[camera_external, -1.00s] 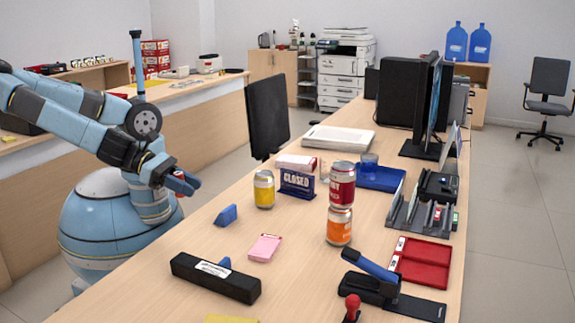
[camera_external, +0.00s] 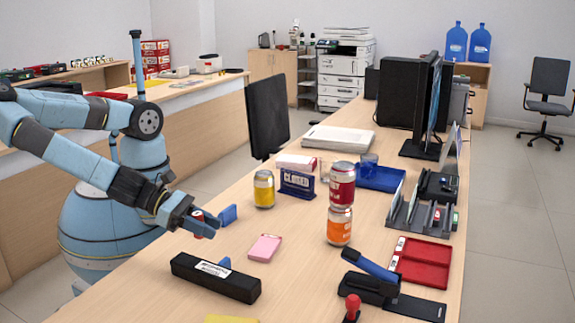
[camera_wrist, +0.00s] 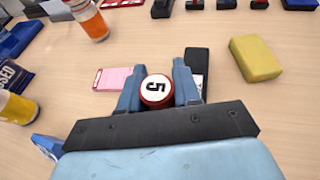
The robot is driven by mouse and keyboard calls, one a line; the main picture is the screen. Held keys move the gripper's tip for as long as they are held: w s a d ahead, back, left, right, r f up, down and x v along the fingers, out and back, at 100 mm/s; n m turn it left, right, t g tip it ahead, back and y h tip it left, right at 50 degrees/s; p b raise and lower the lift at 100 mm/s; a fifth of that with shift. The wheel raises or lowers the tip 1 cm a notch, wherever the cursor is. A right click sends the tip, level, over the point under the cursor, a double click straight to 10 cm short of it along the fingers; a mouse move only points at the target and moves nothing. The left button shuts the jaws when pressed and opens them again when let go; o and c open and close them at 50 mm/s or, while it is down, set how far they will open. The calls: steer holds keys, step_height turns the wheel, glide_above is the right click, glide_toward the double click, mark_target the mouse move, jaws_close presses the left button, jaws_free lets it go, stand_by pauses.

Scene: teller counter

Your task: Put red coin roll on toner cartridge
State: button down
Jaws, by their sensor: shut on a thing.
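My gripper (camera_external: 206,223) is shut on the red coin roll (camera_external: 199,232), above the counter's left edge. In the wrist view the roll (camera_wrist: 157,91) sits between my two blue fingers (camera_wrist: 157,84), its white end marked "5" facing the camera. The toner cartridge (camera_external: 215,278) is a long black box with a white label, lying near the front left of the counter. My gripper is beyond and above it, apart from it. In the wrist view the cartridge (camera_wrist: 197,58) shows past the right finger, which hides part of it.
A pink card pack (camera_external: 265,248) lies right of my gripper.

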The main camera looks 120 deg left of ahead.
steer(key=shift+w+d+f, duration=0.2)
steer(key=shift+w+f, duration=0.3)
steer(key=shift+f, duration=0.15)
steer(key=shift+w+d+f, duration=0.2)
steer(key=shift+w+f, duration=0.25)
steer(key=shift+f, duration=0.15)
steer(key=shift+d+f, duration=0.1)
steer(key=shift+f, duration=1.55)
steer(key=c, duration=0.8)
jaws_free()
